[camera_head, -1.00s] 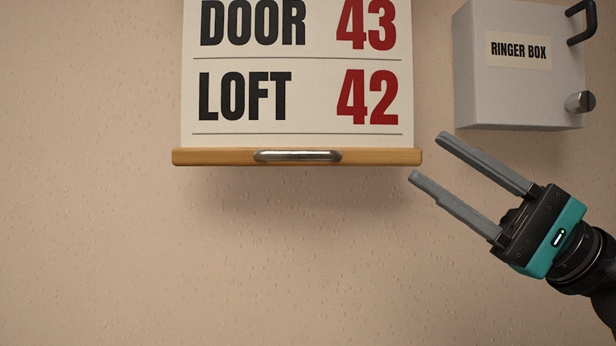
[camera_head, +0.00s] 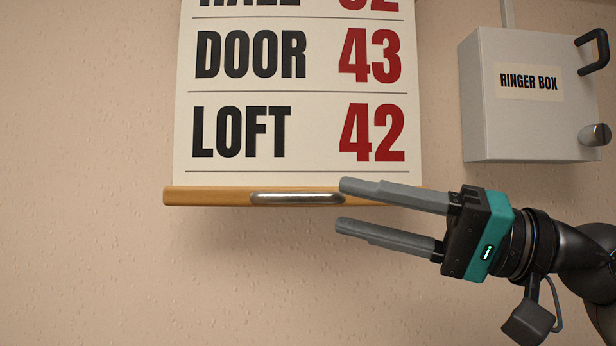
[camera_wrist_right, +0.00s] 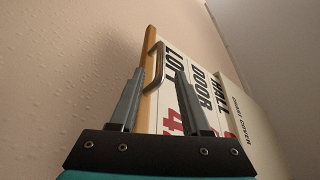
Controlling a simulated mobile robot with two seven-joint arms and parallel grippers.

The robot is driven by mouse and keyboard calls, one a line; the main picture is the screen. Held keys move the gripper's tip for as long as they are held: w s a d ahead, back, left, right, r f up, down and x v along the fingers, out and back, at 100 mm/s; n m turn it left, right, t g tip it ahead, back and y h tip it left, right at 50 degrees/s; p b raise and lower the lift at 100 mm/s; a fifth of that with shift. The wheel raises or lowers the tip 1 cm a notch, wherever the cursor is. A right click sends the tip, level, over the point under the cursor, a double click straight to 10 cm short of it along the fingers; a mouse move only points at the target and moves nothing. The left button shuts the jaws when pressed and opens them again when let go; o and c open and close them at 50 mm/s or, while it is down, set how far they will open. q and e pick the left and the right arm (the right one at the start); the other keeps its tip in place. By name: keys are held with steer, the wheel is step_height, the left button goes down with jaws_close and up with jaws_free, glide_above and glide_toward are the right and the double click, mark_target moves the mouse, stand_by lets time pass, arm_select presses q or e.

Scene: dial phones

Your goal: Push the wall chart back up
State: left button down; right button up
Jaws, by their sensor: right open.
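The wall chart (camera_head: 315,95) hangs down the wall, with rows such as DOOR 43 and LOFT 42 in view; its top is cut off in the head view. A wooden bar (camera_head: 215,196) with a metal handle (camera_head: 290,198) runs along its bottom edge. My right gripper (camera_head: 340,205) is open and empty. Its upper finger overlaps the right end of the handle in the head view, and its lower finger is below the bar. In the right wrist view the handle (camera_wrist_right: 154,66) shows beyond and between the two fingers (camera_wrist_right: 155,75). Contact cannot be told. My left gripper is out of view.
A grey ringer box (camera_head: 530,120) with a dark handle and a round knob is on the wall at the upper right. A label reading CHART COVER (camera_wrist_right: 250,125) shows in the right wrist view. The wall below and left of the bar is clear.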

mark_target(327, 199)
steer(key=p+x, duration=0.1)
steer(key=x, duration=0.3)
steer(key=shift+w+a+r+p, duration=0.1)
steer(key=shift+a+r+p, duration=0.15)
steer(key=shift+a+p, duration=0.05)
steer(key=shift+x, duration=0.75)
steer(key=shift+f, duration=0.2)
jaws_close()
stand_by(0.4)
